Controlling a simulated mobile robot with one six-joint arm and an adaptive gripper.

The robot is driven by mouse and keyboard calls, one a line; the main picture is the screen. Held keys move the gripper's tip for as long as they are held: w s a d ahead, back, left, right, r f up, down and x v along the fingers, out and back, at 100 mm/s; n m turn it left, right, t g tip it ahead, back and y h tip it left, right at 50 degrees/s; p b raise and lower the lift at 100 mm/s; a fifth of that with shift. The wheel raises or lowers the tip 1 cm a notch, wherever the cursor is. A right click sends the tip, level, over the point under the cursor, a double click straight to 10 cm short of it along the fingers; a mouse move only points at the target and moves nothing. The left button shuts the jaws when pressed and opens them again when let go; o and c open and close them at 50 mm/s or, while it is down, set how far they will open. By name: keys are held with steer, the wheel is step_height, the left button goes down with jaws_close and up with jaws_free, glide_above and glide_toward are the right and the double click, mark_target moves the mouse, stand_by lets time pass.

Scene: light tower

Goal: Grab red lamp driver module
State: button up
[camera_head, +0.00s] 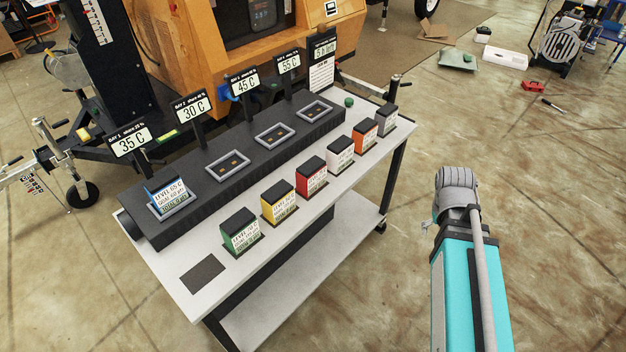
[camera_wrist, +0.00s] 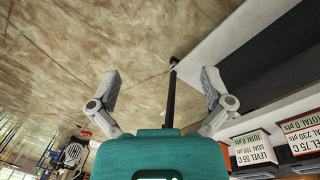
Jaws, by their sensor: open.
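The red lamp driver module (camera_head: 311,177) stands upright on the white top of the cart, in the front row between a yellow module (camera_head: 279,203) and a white module (camera_head: 341,153). It has a dark top and a white label. My teal arm reaches up at the right of the head view, apart from the cart. My gripper (camera_wrist: 161,74) shows in the wrist view with its two grey fingers spread and nothing between them. Labelled modules (camera_wrist: 254,150) stand at that view's lower right, outside the fingers.
The row also holds green (camera_head: 240,230), orange (camera_head: 364,134) and dark grey (camera_head: 386,118) modules. Behind it, a black rack (camera_head: 250,180) has a blue module (camera_head: 169,196) in its left bay; other bays look empty.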

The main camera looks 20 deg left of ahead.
mark_target(313, 163)
steer(key=w+a+n+t+h+b, duration=0.2)
steer(key=w+a+n+t, duration=0.15)
steer(key=a+n, duration=0.5)
steer(key=w+a+n+t+h+b, duration=0.2)
steer(key=w+a+n, duration=0.3)
steer(key=a, duration=0.7)
steer(key=s+a+r+n+t+b, duration=0.1)
steer(key=a+n+t, duration=0.1)
steer(key=a+n, duration=0.3)
steer(key=s+a+r+n+t+b, duration=0.1)
steer(key=a+n, duration=0.3)
steer(key=a, duration=0.7)
steer(key=s+a+r+n+t+b, duration=0.1)
steer(key=s+a+n+t+b, duration=0.1)
steer(key=a+n, duration=0.3)
steer(key=shift+s+a+n+t, duration=0.1)
steer(key=shift+s+a+t, duration=0.2)
steer(key=shift+a, duration=0.35)
steer(key=shift+s+a+n+t, duration=0.15)
steer(key=shift+s+a+t, duration=0.1)
steer(key=shift+a, duration=0.45)
steer(key=shift+s+a+n+t, duration=0.1)
steer(key=shift+s+a+t, duration=0.15)
steer(key=shift+a, duration=0.4)
steer(key=shift+w, duration=0.1)
